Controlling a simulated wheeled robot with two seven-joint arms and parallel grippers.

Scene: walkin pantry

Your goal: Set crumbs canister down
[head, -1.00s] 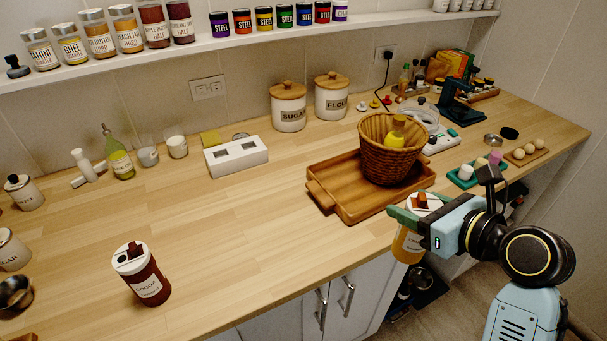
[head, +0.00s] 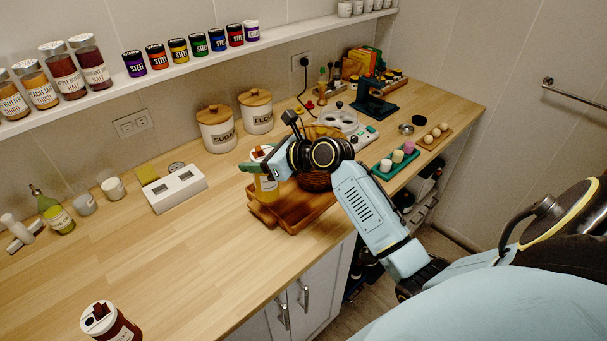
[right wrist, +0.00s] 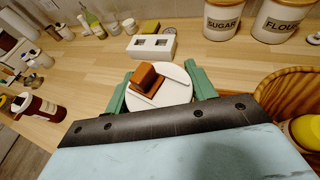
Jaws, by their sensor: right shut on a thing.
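The crumbs canister (head: 266,188) has a yellow-orange body and a white lid with a brown flip cap. My right gripper (head: 263,169) is shut around it near the top and holds it roughly upright. In the head view it overlaps the left end of the wooden tray (head: 296,224); I cannot tell whether its base touches anything. The right wrist view shows its lid (right wrist: 172,90) between the green fingers, with its body hidden below. My left gripper is not in view.
A white two-window box (head: 175,188) and sugar (head: 216,128) and flour (head: 256,111) jars stand behind. A cocoa canister (head: 110,324) stands at front left. The counter between is clear.

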